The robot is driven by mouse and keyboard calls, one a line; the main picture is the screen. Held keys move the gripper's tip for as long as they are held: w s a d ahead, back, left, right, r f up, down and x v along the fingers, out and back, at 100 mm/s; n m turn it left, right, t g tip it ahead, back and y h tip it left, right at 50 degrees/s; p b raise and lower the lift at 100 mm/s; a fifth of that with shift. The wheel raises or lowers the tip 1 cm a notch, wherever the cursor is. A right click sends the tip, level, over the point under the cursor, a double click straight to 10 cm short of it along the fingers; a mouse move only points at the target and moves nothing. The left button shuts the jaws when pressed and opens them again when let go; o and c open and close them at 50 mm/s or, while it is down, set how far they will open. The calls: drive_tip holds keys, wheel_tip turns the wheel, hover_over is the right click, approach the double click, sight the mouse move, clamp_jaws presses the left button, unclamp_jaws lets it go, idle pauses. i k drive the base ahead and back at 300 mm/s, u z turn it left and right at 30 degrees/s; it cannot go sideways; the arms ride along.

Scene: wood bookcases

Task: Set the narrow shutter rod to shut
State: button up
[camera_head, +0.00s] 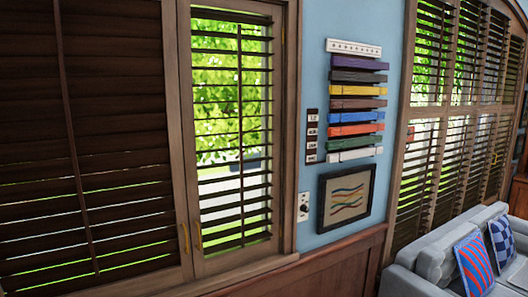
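The narrow shutter (207,218) is the slim panel right of the wide one, in a wood frame. Its slats are tilted open, with bright greenery showing through the gaps. Its thin dark vertical rod (240,110) runs down the middle of the slats. The wide shutter (115,100) at the left has its own rod (67,105). Its upper slats look closed and thin light gaps show between the lower ones. My gripper is not in view.
A small yellow handle (198,236) sits low on the narrow shutter's frame, another (185,238) beside it. Colored belts (357,104), a framed picture (346,196) and a switch plate (304,207) are on the blue wall. A grey sofa (435,262) stands at the lower right.

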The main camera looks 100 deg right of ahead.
sight(239, 28)
drive_tip(key=k, duration=1.5)
drive_tip(key=z, duration=2.15)
drive_tip(key=i, duration=0.35)
drive_tip(key=z, duration=0.3)
